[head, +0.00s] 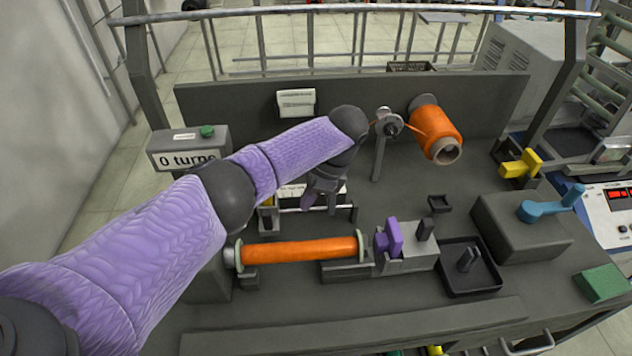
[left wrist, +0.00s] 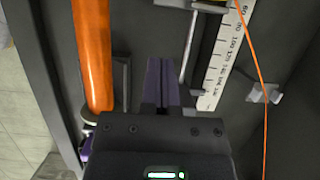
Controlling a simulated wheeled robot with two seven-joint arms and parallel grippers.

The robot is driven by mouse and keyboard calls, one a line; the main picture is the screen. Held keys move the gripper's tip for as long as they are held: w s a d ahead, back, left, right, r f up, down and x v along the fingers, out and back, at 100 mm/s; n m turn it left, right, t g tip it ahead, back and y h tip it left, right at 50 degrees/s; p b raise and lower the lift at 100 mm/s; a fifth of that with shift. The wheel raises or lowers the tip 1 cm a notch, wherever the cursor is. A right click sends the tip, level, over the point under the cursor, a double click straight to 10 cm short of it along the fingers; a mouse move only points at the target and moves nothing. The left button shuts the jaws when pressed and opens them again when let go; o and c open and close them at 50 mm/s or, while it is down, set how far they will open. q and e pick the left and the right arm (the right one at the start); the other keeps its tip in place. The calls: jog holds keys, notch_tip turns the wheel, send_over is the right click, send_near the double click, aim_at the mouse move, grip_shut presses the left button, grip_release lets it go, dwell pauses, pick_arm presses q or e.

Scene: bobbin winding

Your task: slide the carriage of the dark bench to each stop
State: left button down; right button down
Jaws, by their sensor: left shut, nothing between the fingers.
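The dark bench (head: 400,185) carries a thin metal rail (head: 300,209) beside a white scale with numbers (head: 292,190). The scale also shows in the left wrist view (left wrist: 225,62). A yellow piece, apparently the carriage (head: 268,202), is at the rail's left end. It shows partly at the top edge of the left wrist view (left wrist: 205,4). My left gripper (head: 308,204) is over the middle of the rail area and hides part of it. In the left wrist view its purple fingers (left wrist: 161,82) are together and empty, beside the rail and apart from the yellow piece. My right gripper is out of view.
An orange bobbin (head: 300,250) lies in front of the rail. An orange wire spool (head: 435,130) stands at the back right. A purple lever (head: 392,238), a black tray (head: 470,270) and a blue crank (head: 550,205) are at right. The counter (head: 188,150) reads 0.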

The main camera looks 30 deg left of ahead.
aim_at(276, 207)
pick_arm(q)
jog(key=a, duration=0.1)
jog(key=s+a+f, duration=0.2)
jog(key=shift+s+a+f, duration=0.1)
jog(key=shift+a+f, duration=0.15)
jog(key=shift+a, duration=0.1)
jog(key=shift+s+a, duration=0.15)
jog(key=shift+a, duration=0.15)
jog(key=p, duration=0.2)
jog(key=shift+s+a+r+p, duration=0.25)
jog(key=shift+s+a+p, duration=0.05)
jog(key=shift+a, duration=0.1)
jog(key=shift+f, duration=0.3)
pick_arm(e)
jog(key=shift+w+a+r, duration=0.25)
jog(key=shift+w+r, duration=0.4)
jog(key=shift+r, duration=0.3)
